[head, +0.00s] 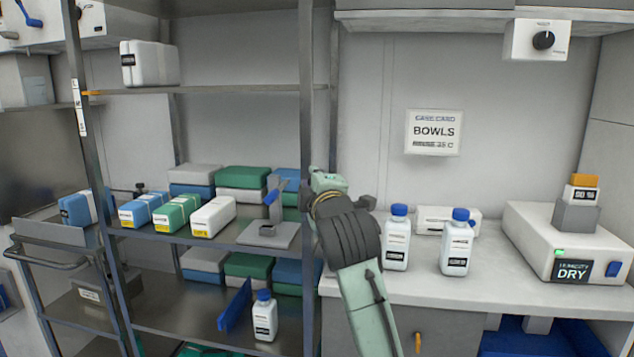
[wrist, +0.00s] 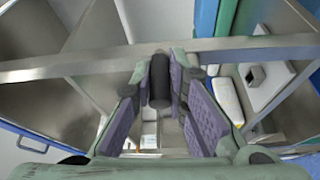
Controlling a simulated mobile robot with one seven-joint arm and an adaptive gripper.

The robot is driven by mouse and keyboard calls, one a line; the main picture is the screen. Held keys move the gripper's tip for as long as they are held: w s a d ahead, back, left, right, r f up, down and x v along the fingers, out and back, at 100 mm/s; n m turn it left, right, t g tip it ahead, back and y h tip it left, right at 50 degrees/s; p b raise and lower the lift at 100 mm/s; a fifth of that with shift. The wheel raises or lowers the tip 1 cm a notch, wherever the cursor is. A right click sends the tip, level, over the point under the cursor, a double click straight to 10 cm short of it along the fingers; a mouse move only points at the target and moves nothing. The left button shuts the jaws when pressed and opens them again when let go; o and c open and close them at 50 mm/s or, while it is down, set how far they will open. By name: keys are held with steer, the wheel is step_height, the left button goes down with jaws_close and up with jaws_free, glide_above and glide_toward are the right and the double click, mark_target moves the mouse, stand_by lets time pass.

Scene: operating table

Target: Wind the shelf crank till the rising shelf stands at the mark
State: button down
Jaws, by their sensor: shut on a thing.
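The upper shelf (head: 215,90) of the rack carries a white box (head: 150,63). A small orange pointer (head: 93,93) sits at its left end, beside a white marked strip (head: 79,108) on the left post. The strip's markings are too small to read. My gripper (head: 322,183) is at the right post of the rack, its fingers mostly hidden behind my wrist. In the wrist view my gripper (wrist: 161,78) is shut on a black cylindrical grip (wrist: 160,88), which looks like the crank handle. The rest of the crank is hidden.
Boxes (head: 174,213) and a grey stand (head: 268,235) fill the middle shelf. Two blue-capped bottles (head: 396,245) (head: 456,248) stand on the counter just right of my arm. A dryer unit (head: 565,240) is farther right.

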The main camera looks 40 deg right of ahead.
steer(key=shift+w+r+n, duration=0.1)
steer(key=shift+r+n, duration=0.05)
steer(key=shift+n, duration=0.15)
stand_by(0.4)
steer(key=c, duration=1.6)
jaws_free()
steer(key=v, duration=1.2)
steer(key=shift+a+r, duration=0.1)
